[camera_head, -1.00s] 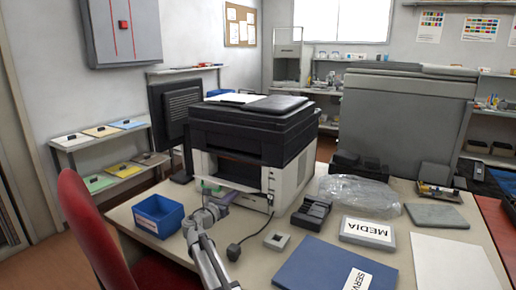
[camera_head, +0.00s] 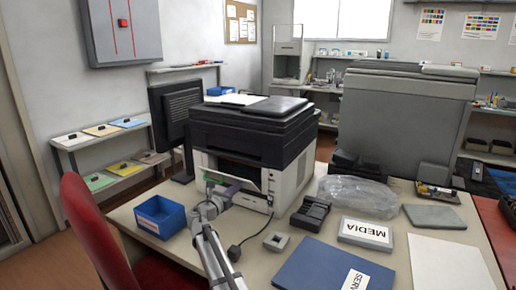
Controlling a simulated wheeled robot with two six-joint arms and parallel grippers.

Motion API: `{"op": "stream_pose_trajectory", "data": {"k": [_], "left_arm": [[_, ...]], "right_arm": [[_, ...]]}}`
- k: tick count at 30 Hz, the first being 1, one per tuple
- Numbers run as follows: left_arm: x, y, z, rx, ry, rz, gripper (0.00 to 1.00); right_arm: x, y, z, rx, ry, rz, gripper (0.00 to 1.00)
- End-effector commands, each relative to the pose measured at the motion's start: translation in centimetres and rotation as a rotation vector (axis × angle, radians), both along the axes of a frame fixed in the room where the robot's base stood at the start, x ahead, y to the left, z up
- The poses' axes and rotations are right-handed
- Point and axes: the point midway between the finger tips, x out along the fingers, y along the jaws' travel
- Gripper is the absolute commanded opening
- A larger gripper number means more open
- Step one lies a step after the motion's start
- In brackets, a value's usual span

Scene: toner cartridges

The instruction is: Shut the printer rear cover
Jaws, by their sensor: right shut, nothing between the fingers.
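The printer (camera_head: 265,140), with a black top and white lower body, stands on the table. Its rear cover (camera_head: 240,176) is a pale flap on the face toward me. The flap stands tilted up, partly across the dark opening, with a dark gap still showing above it. My right gripper (camera_head: 222,190) is shut and empty, low at the left part of the flap. It looks close to or against the flap, but I cannot tell whether they touch. My left gripper is not in view.
A blue bin (camera_head: 160,215) stands left of my right arm. A black cradle (camera_head: 310,213), a small grey block (camera_head: 277,241), a MEDIA box (camera_head: 365,233) and a blue folder (camera_head: 332,270) lie to the right. A red chair (camera_head: 88,215) is at the left edge.

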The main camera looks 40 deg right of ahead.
Motion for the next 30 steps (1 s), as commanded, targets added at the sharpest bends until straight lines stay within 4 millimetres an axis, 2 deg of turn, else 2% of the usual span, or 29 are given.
{"op": "stream_pose_trajectory", "data": {"k": [5,20,30], "left_arm": [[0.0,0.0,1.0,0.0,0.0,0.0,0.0],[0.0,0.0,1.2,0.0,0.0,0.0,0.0],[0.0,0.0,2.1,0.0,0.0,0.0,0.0]], "right_arm": [[0.4,-0.8,1.0,0.0,0.0,-0.001,0.0],[0.5,-1.2,1.2,0.0,0.0,0.0,0.0],[1.2,-2.9,2.1,0.0,0.0,-0.001,0.0]]}}
